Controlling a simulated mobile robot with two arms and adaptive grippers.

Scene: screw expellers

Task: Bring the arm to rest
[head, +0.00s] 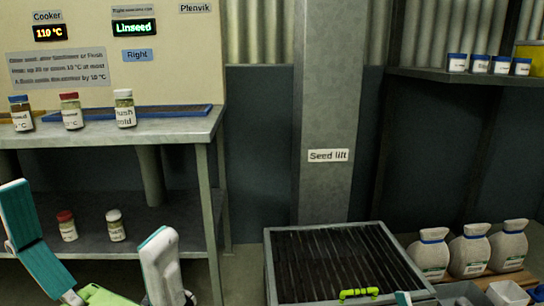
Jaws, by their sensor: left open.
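My left gripper (95,220) is at the lower left, in front of the metal bench. Its two white fingers with teal pads stand wide apart, with nothing between them. The green part of its body shows at the bottom edge. A small teal and white tip at the bottom edge, right of the middle, may be part of my right gripper; too little of it shows to tell its state.
The metal bench (165,128) holds several seed jars on top, with two jars (67,226) on its lower shelf. A grated hopper (375,225) with a green handle stands before the seed lift column (328,110). Sacks (470,251) stand at right. Jars sit on a wall shelf (455,75).

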